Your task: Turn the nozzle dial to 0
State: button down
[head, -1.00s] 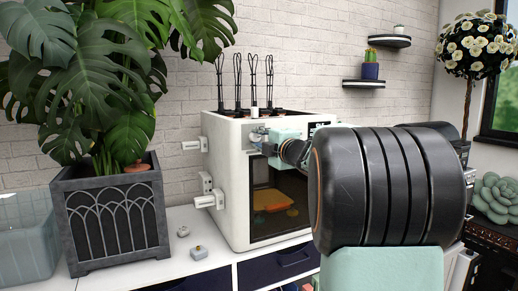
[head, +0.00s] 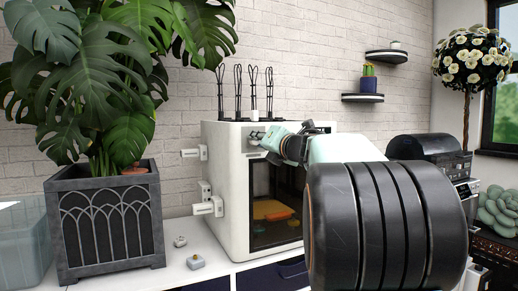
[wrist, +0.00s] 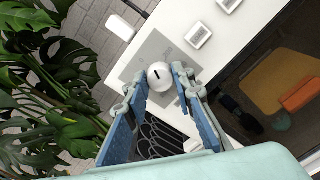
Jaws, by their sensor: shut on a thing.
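The white 3D printer (head: 226,180) stands on the white cabinet, its front panel facing right. In the wrist view the nozzle dial (wrist: 163,82) is a round white knob with a short black mark on its face. It sits on a grey panel (wrist: 150,55) whose printed marks are too small to read. My gripper (wrist: 161,77) has its blue-grey fingers on both sides of the dial and is shut on it. In the head view my gripper (head: 268,141) is at the upper front of the printer, and the dial is hard to make out.
A potted monstera (head: 110,225) stands left of the printer, and its leaves come near in the wrist view. Two small knobs or blocks lie on the cabinet top (head: 180,272). Black wire loops (head: 237,93) rise from the printer's top. White rectangular buttons (wrist: 198,35) are beside the dial.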

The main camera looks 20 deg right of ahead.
jog(key=n+b, duration=0.2)
jog(key=n, duration=0.3)
jog(key=shift+b, duration=0.4)
dwell(0.3)
jog(key=c, duration=1.6)
grip_release()
jog(key=shift+s, duration=0.1)
jog(key=s, duration=1.2)
jog(key=shift+d, duration=0.2)
